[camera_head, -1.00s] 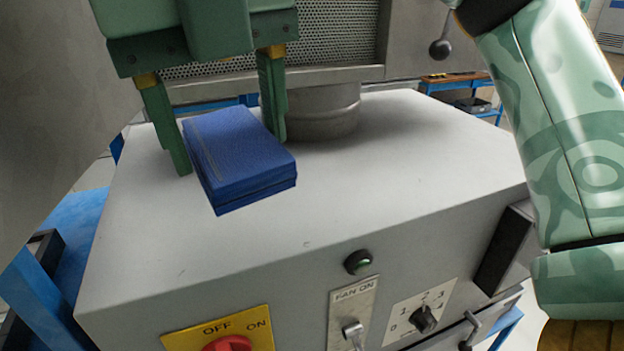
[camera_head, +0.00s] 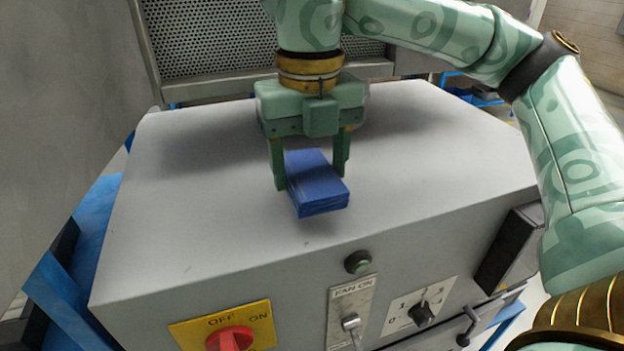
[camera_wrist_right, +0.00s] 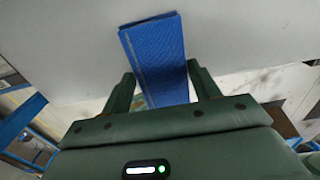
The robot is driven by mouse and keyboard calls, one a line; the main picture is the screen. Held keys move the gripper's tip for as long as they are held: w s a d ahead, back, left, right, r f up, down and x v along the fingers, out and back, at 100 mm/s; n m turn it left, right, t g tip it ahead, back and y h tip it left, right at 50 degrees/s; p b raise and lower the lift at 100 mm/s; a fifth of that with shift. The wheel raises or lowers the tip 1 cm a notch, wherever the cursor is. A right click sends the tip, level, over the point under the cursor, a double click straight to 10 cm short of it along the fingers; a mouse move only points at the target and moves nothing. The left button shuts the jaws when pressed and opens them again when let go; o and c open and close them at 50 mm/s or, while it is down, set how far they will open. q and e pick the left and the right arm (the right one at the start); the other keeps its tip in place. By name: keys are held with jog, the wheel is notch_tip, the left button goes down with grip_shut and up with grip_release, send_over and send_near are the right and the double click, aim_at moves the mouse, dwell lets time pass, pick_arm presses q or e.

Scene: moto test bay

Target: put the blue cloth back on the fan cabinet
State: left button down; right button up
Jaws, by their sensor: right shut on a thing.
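The blue cloth (camera_head: 318,190) is a folded, flat block. It is between the fingers of my right gripper (camera_head: 308,178), which is shut on it. The cloth is over the front middle of the fan cabinet's grey top (camera_head: 190,210); the head view does not clearly show whether its underside touches the top. In the right wrist view the cloth (camera_wrist_right: 157,55) sticks out beyond the fingertips (camera_wrist_right: 160,80), with the pale cabinet surface (camera_wrist_right: 235,35) behind it. My left gripper is in no view.
The cabinet's front has a red rotary switch on a yellow plate (camera_head: 228,338), a green lamp (camera_head: 358,262), a fan toggle (camera_head: 351,324) and a dark selector knob (camera_head: 421,313). A perforated metal panel (camera_head: 205,45) stands behind. The top around the cloth is clear.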

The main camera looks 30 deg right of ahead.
aim_at(311, 169)
jog(key=shift+w+d+f, duration=0.15)
jog(key=shift+f, duration=0.85)
jog(key=shift+w+d+f, duration=0.1)
jog(key=shift+f, duration=0.9)
jog(key=o, duration=0.9)
notch_tip(311, 169, up, 12)
jog(key=shift+r+p, duration=0.1)
jog(key=shift+p, duration=0.45)
